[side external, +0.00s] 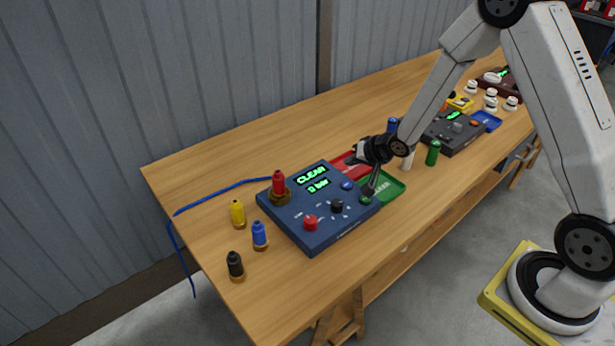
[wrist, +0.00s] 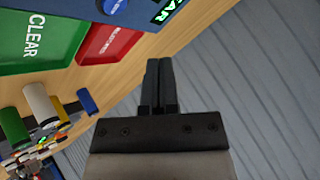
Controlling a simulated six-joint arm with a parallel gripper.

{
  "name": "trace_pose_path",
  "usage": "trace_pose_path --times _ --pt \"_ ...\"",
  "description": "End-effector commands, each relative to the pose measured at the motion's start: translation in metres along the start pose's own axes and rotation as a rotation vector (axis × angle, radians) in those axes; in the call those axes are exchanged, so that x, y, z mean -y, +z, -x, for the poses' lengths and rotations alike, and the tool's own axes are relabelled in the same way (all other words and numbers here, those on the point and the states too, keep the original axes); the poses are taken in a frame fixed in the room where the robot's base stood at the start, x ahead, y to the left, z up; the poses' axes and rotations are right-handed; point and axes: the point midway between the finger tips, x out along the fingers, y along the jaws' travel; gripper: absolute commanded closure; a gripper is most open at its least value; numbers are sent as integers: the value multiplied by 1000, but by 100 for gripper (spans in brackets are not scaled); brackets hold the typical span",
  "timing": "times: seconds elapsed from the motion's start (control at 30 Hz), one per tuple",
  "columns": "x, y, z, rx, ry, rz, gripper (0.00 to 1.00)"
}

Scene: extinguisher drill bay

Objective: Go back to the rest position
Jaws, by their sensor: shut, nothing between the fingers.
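My gripper (side external: 370,188) is shut and empty. It hangs low over the right edge of the blue control box (side external: 315,232), close to the green button on that corner; I cannot tell whether it touches. The box display (side external: 313,180) reads "CLEAR" and "0 bar" in green. A red extinguisher-shaped piece (side external: 278,184) stands upright on the box's back left corner. In the wrist view the shut fingers (wrist: 158,75) point toward the box, with the green CLEAR tray (wrist: 40,35) and the red tray (wrist: 103,38) beside them.
Yellow (side external: 237,213), blue (side external: 259,235) and black (side external: 235,265) pieces stand left of the box. Green (side external: 433,153) and white (side external: 408,160) cylinders stand right of the trays. A dark control box (side external: 456,132) stands farther right. A grey corrugated wall (side external: 150,80) rises behind the table.

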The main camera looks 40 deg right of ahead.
Motion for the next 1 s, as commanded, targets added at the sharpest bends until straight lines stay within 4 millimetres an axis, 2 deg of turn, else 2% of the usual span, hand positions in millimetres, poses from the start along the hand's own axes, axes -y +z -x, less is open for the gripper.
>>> trace_pose_path --times 0.17,0.47,0.8,1.0 --pt "6 3 23 23 57 83 100" --pt "15 27 84 139 187 292 100" --pt "16 76 161 347 254 519 100" --pt "14 102 193 457 249 614 100"
